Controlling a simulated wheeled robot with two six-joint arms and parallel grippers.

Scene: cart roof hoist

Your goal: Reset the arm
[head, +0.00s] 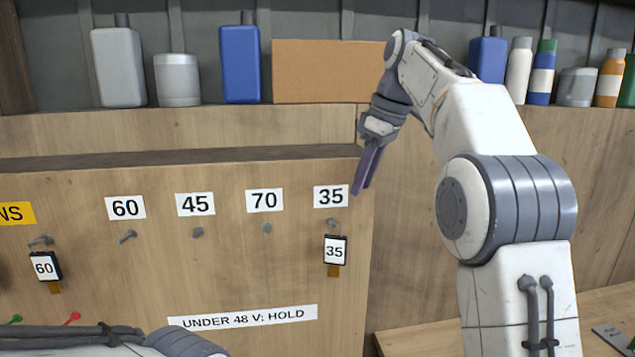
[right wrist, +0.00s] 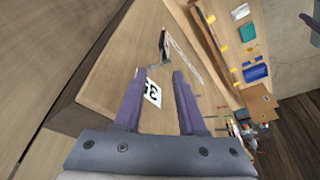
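My right gripper (head: 368,172) has purple fingers pointing down at the right end of the wooden board (head: 230,280), beside the printed 35 label (head: 331,196). In the right wrist view its fingers (right wrist: 159,73) are spread, with nothing held between them; the 35 label (right wrist: 152,93) shows beyond the gap. A black-framed 35 tag (head: 335,250) hangs on a peg below that label, apart from the gripper. My left arm (head: 110,340) crosses the bottom left; its gripper is out of the picture.
Empty pegs sit below the 60 (head: 125,207), 45 (head: 195,204) and 70 (head: 264,200) labels. A 60 tag (head: 45,266) hangs at far left. A strip (head: 243,317) reads "UNDER 48 V: HOLD". Bottles and a cardboard box (head: 325,72) line the shelf above.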

